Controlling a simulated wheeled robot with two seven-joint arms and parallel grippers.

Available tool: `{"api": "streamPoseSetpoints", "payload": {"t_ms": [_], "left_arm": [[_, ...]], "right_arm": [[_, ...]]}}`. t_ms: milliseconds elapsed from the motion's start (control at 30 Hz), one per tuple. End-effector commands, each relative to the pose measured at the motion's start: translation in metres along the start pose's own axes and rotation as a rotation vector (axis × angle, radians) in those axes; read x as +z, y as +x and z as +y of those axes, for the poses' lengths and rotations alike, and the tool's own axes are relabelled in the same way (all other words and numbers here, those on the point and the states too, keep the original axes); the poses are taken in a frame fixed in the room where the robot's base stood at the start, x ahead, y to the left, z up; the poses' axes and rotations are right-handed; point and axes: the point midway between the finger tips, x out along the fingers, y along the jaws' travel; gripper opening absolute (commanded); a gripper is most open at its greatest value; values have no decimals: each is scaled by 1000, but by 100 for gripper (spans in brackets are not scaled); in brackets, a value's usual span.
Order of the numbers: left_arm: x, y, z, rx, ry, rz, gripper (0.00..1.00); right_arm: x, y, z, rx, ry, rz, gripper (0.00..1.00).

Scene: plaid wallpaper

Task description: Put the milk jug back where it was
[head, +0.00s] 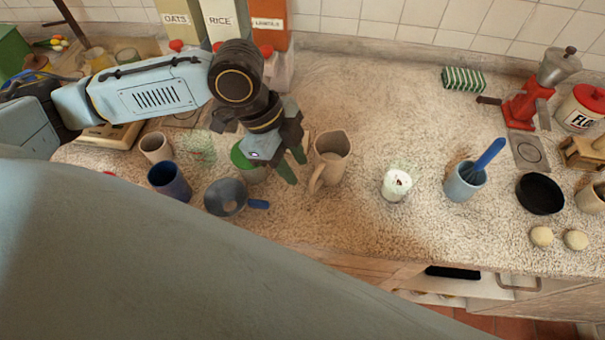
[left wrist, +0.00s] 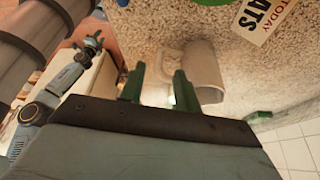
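The milk jug (head: 331,158) is a beige pitcher standing upright on the speckled counter, its handle toward the lower left. In the left wrist view the jug (left wrist: 204,72) shows just beyond my fingers, its handle partly between their lines. My left gripper (head: 293,167) is just left of the jug, fingers apart; in the left wrist view its green fingers (left wrist: 158,88) have nothing between them. I cannot tell whether a finger touches the handle. My right gripper (left wrist: 94,40) shows small in the left wrist view, its opening unclear; the head view does not show it.
Behind the jug, the counter (head: 390,90) is clear.

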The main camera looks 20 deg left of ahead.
Motion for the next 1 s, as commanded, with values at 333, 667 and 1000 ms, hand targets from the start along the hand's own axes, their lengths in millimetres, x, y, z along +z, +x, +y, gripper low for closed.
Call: {"api": "streamPoseSetpoints", "payload": {"t_ms": [333, 667, 1000], "left_arm": [[0, -51, 0, -1, 0, 0, 32], [0, -54, 0, 1, 0, 0, 32], [0, -54, 0, 1, 0, 0, 32]], "right_arm": [[0, -6, 0, 0, 0, 0, 36], [0, -6, 0, 0, 0, 0, 36], [0, -6, 0, 0, 0, 0, 36]]}}
